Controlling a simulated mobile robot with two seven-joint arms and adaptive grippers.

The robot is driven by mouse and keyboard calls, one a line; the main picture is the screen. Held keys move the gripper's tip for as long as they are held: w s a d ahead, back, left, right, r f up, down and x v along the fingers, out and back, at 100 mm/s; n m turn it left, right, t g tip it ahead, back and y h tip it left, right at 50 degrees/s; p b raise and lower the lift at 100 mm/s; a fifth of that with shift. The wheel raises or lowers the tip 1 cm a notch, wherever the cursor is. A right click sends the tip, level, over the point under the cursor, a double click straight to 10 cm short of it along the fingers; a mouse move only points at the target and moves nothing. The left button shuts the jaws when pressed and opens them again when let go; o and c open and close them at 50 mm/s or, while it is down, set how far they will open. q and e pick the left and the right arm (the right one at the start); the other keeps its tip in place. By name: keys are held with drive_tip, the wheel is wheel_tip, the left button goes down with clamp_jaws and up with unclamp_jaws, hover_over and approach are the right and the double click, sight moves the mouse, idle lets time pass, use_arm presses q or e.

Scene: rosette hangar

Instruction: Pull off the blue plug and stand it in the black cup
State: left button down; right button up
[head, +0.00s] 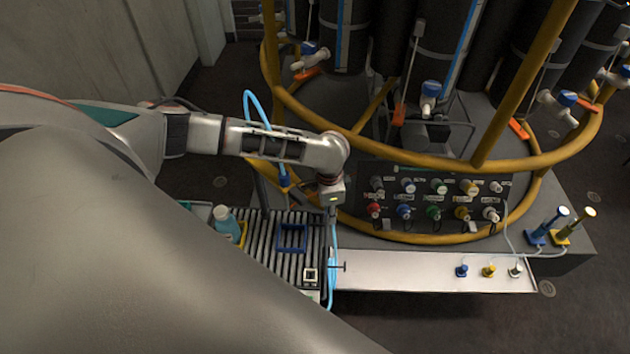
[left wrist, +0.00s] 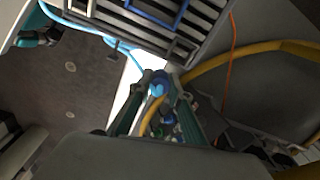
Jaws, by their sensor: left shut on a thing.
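My left gripper (head: 333,207) points down beside the left end of the dark connector panel (head: 385,222). In the left wrist view its fingers (left wrist: 158,98) are closed around a blue fitting (left wrist: 159,85). A light-blue hose runs close to this fitting; I cannot tell if they are joined. The panel carries rows of coloured connectors, with a blue one (head: 404,211) in the lower row. A small blue plug (head: 461,270) stands on the white ledge (head: 400,277). I cannot make out a black cup. My right gripper is not in view.
A ribbed rack (head: 265,252) left of the gripper holds a blue square frame (head: 292,238) and a teal bottle (head: 227,223). A yellow ring rail (head: 420,163) curves around the panel. Blue and yellow stands (head: 538,237) are at right. The ledge's middle is clear.

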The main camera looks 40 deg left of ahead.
use_arm(q)
drive_tip(key=shift+g, duration=0.3)
drive_tip(key=shift+w+a+f, duration=0.1)
drive_tip(key=shift+a+f, duration=0.4)
drive_tip(key=shift+a, duration=0.25)
drive_tip(key=shift+w+a+f, duration=0.1)
drive_tip(key=shift+a+f, duration=0.4)
drive_tip(key=shift+a, duration=0.3)
drive_tip(key=shift+a+f, duration=0.5)
drive_tip(key=shift+a, duration=0.25)
drive_tip(key=shift+f, duration=0.25)
drive_tip(key=shift+s+f, duration=0.1)
drive_tip(key=shift+f, duration=0.6)
drive_tip(key=shift+r, duration=1.85)
